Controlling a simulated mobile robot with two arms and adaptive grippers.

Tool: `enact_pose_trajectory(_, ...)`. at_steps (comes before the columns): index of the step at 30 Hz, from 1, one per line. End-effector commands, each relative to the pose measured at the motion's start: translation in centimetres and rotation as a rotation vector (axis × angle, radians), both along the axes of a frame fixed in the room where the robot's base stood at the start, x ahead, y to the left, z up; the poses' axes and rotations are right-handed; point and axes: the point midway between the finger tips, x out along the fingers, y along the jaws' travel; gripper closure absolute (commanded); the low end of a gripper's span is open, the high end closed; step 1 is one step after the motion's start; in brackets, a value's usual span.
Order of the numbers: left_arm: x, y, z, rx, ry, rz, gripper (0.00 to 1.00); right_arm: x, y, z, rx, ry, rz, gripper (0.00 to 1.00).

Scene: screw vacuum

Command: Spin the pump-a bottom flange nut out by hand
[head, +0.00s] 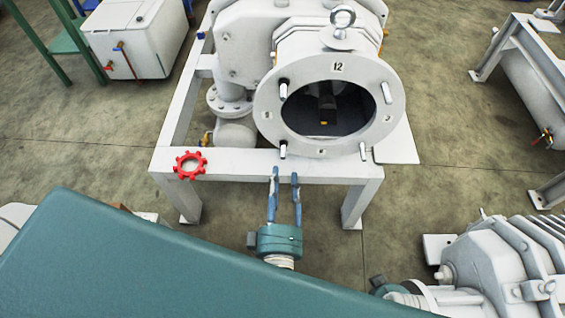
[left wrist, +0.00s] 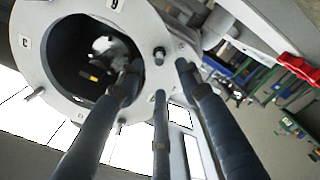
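Pump-a's round white flange (head: 390,75) faces me in the head view, with labels such as 12 at its top and several studs around its dark opening. A lower-left stud (head: 283,150) is just above my left gripper (head: 285,172), whose blue fingers point up at the flange's lower edge, spread and empty. In the left wrist view my left gripper's fingers (left wrist: 159,70) are apart around a stud or nut (left wrist: 158,52), which shows beyond the tips, apparently untouched. I cannot tell whether a nut sits on it. My right gripper cannot be made out for certain.
A red star-shaped handwheel (head: 190,164) lies on the white frame (head: 230,163) left of the flange. A part with a yellow tip (head: 323,122) sits inside the opening. A ribbed grey machine (head: 500,262) is at lower right.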

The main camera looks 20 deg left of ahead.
Motion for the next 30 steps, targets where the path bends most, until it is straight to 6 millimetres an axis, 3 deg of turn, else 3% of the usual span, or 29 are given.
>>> enact_pose_trajectory(3,-1.8,-0.5,-0.1,0.001,0.002,0.0,0.65,0.0,0.0,0.0,0.0,0.0,0.0,0.65)
enact_pose_trajectory(9,-2.9,-0.9,0.0,0.0,-0.001,0.0,0.65,0.0,0.0,0.0,0.0,0.0,0.0,0.65)
enact_pose_trajectory(26,-2.8,-0.9,0.0,0.003,0.0,-0.005,0.65,0.0,0.0,0.0,0.0,0.0,0.0,0.65)
enact_pose_trajectory(30,-1.8,-2.5,-0.7,0.051,0.026,-0.107,0.65,0.0,0.0,0.0,0.0,0.001,0.0,0.65)
